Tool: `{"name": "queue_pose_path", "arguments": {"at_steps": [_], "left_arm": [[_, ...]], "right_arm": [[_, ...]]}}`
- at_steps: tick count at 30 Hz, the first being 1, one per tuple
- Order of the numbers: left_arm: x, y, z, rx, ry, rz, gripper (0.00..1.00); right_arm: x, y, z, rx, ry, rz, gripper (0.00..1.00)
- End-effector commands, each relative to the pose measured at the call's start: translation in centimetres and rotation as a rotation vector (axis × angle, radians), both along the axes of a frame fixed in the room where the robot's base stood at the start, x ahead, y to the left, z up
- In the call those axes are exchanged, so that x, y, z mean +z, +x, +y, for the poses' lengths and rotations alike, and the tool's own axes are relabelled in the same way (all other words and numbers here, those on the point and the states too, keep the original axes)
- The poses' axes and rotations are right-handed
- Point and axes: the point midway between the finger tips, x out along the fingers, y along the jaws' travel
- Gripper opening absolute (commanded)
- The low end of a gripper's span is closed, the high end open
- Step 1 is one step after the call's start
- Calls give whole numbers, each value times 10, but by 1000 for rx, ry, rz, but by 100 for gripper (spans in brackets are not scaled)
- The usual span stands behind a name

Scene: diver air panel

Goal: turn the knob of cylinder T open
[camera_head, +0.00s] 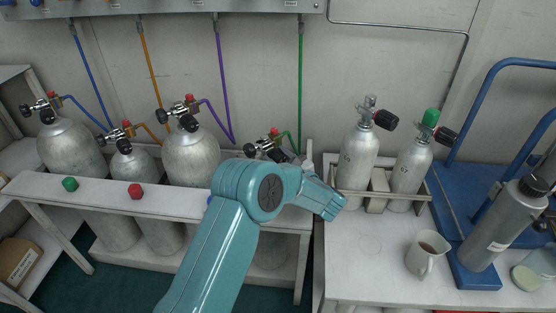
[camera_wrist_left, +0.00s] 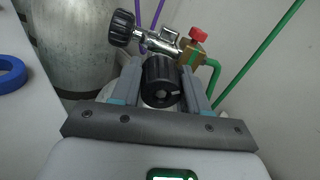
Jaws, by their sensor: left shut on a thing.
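In the left wrist view my left gripper (camera_wrist_left: 160,72) has one finger on each side of a ribbed black knob (camera_wrist_left: 161,82) and is shut on it. The knob belongs to the valve of the cylinder on the green hose (camera_wrist_left: 214,82). Behind it are a chrome fitting with a second black knob (camera_wrist_left: 122,28) and a brass block with a red cap (camera_wrist_left: 199,35). In the head view this valve (camera_head: 272,146) shows just behind my teal left arm, which hides most of its cylinder and the grip. I cannot read a letter T on it. My right gripper is not in view.
Two small cylinders (camera_head: 357,160) stand in a rack at right.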

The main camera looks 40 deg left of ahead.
Motion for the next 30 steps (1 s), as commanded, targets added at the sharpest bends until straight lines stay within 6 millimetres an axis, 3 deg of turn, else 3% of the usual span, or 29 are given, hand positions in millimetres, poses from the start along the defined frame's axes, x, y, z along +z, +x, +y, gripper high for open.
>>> {"name": "queue_pose_path", "arguments": {"at_steps": [15,30], "left_arm": [[-7,-1,0,0,-84,-347,14],[-4,-1,-1,-1,-133,-541,14]], "right_arm": [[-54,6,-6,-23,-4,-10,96],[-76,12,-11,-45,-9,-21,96]]}}
